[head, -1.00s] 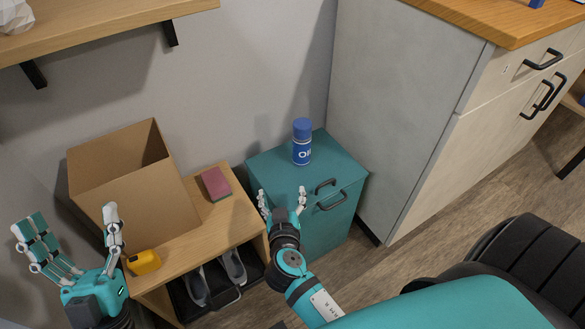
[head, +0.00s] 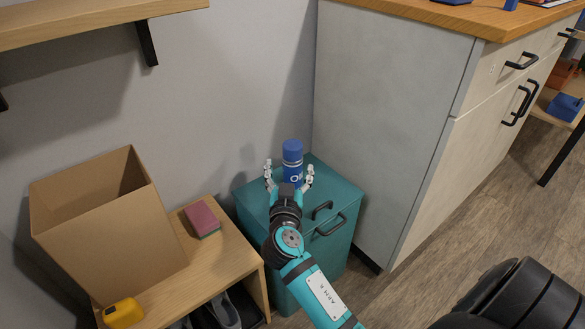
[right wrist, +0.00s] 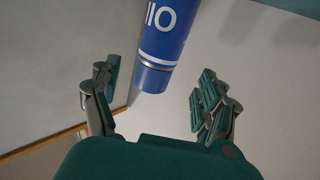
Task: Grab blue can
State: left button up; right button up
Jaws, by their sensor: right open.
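The blue can (head: 292,158) stands upright on the teal cabinet (head: 338,184) in the head view. It has a white lettered band, and its lower part is hidden by my right gripper. My right gripper (head: 289,174) is open, with its fingers to either side of the can on the near side. In the right wrist view the can (right wrist: 168,35) shows beyond and between the spread fingers of the right gripper (right wrist: 158,95). I cannot tell whether any finger touches it. My left gripper is out of view.
A low wooden bench (head: 228,254) left of the cabinet carries an open cardboard box (head: 115,235), a pink sponge (head: 201,218) and a yellow item (head: 123,313). A tall grey cupboard (head: 390,120) stands close on the right. A wooden shelf (head: 90,16) hangs at upper left.

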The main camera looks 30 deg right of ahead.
aim_at(292, 162)
jog(key=shift+d+b+x, duration=0.2)
jog(key=shift+b+x, duration=0.4)
jog(key=shift+x, duration=2.45)
jog(key=shift+s+r, duration=0.15)
jog(key=c, duration=1.4)
